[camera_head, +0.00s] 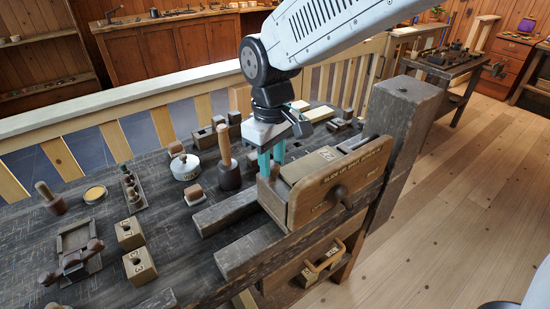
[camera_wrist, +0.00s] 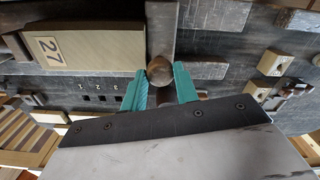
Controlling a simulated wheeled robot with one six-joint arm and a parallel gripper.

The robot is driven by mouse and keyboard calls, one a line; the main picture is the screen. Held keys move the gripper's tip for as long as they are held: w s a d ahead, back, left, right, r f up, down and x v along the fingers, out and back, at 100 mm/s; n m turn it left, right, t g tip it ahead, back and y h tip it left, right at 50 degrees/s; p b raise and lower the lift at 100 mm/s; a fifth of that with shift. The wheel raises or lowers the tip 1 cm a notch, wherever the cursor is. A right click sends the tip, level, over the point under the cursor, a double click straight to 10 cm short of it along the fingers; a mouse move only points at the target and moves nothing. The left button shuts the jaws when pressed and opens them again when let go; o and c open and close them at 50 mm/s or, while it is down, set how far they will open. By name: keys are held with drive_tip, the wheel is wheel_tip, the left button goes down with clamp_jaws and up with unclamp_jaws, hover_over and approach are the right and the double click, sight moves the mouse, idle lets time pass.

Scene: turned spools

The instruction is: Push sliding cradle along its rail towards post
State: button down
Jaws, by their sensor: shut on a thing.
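The sliding cradle (camera_head: 307,200) seems to be the wooden carriage with a lettered, round-cornered front board and a dark knob. A block marked 27 (camera_head: 322,158) sits on it; the block also shows in the wrist view (camera_wrist: 88,47). The thick grey post (camera_head: 402,125) stands upright just right of the cradle. Grey timber beams, apparently the rail (camera_head: 245,255), run along the bench's front edge. My gripper (camera_head: 271,160) points down at the cradle's left back end. In the wrist view its teal fingers (camera_wrist: 160,82) are shut on a round wooden peg (camera_wrist: 159,70). The peg's foot is hidden.
A mallet (camera_head: 228,165), a white round tin (camera_head: 185,166) and small numbered blocks (camera_head: 139,264) stand on the dark bench left of my gripper. Open floor (camera_head: 465,200) lies to the right.

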drive_tip(key=c, duration=1.1)
unclamp_jaws()
drive_tip(key=shift+o, duration=0.2)
wheel_tip(320, 180, up, 8)
drive_tip(key=shift+f, duration=0.1)
drive_tip(key=s+d+m, duration=0.5)
drive_tip(key=s+d, duration=0.4)
drive_tip(key=d, duration=0.4)
drive_tip(key=s+d+f+m+t, duration=0.1)
drive_tip(key=s+d+m, duration=0.4)
drive_tip(key=s+d, duration=0.5)
drive_tip(key=d, duration=0.3)
drive_tip(key=shift+s+d+f, duration=0.15)
drive_tip(key=shift+s+d, duration=0.05)
